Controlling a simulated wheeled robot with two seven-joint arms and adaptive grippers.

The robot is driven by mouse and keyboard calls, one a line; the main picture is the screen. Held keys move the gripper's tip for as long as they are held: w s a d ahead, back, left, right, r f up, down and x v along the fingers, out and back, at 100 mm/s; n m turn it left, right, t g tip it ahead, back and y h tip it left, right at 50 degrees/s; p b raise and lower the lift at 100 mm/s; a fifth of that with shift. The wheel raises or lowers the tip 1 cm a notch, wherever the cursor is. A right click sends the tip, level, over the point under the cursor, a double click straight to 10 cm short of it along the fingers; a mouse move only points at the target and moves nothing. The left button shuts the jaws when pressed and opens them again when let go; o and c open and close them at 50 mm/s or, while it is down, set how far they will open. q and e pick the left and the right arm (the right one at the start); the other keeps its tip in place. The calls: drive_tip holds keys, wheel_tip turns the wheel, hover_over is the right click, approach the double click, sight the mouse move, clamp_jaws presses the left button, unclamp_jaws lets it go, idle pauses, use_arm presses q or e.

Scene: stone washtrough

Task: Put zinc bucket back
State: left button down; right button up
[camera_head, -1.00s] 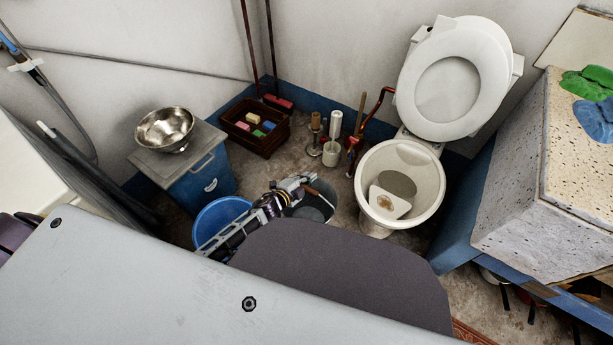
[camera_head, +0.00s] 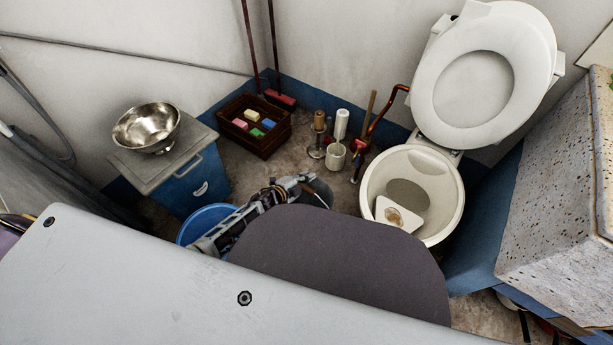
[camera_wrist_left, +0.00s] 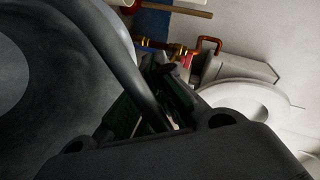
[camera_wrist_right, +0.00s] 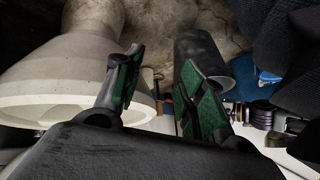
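The zinc bucket (camera_head: 320,191) is a dark grey round pail in front of the toilet, mostly hidden by my left arm and body. In the left wrist view its wide grey side and rim (camera_wrist_left: 30,85) fill the left. My left gripper (camera_head: 305,182) is at its rim, and the rim runs between the fingers (camera_wrist_left: 160,108), which look closed on it. In the right wrist view the bucket (camera_wrist_right: 205,55) is a grey cylinder behind one finger. My right gripper (camera_wrist_right: 160,85) is open and empty, hidden in the head view. I cannot tell whether the bucket touches the floor.
A blue bucket (camera_head: 207,217) stands left of my left gripper. A blue cabinet (camera_head: 195,182) bears a metal bowl (camera_head: 147,128). A wooden crate (camera_head: 254,125), a white cup (camera_head: 335,157) and the toilet (camera_head: 412,190) stand behind. A stone trough (camera_head: 560,170) is right.

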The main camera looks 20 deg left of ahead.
sight(311, 183)
use_arm(q)
drive_tip(key=shift+w+a+f, duration=0.15)
drive_tip(key=shift+w+f, duration=0.2)
drive_tip(key=shift+w, duration=0.15)
use_arm(e)
drive_tip(key=shift+w+a+r, duration=0.25)
drive_tip(key=shift+w+r, duration=0.15)
drive_tip(key=shift+w, duration=0.1)
use_arm(q)
drive_tip(key=shift+f, duration=0.1)
use_arm(e)
drive_tip(key=shift+f, duration=0.15)
use_arm(q)
wheel_tip(311, 183, down, 6)
drive_tip(key=b, duration=0.7)
drive_tip(key=shift+f, duration=0.25)
use_arm(e)
wheel_tip(311, 183, down, 6)
drive_tip(key=a+t+y, duration=0.1)
drive_tip(key=shift+w+a+f, duration=0.15)
drive_tip(key=shift+f, duration=0.1)
drive_tip(key=shift+w+r, duration=0.35)
use_arm(q)
drive_tip(key=shift+f, duration=0.25)
use_arm(e)
drive_tip(key=shift+s+f, duration=0.2)
use_arm(q)
drive_tip(key=shift+f, duration=0.15)
use_arm(e)
drive_tip(key=shift+s+f, duration=0.2)
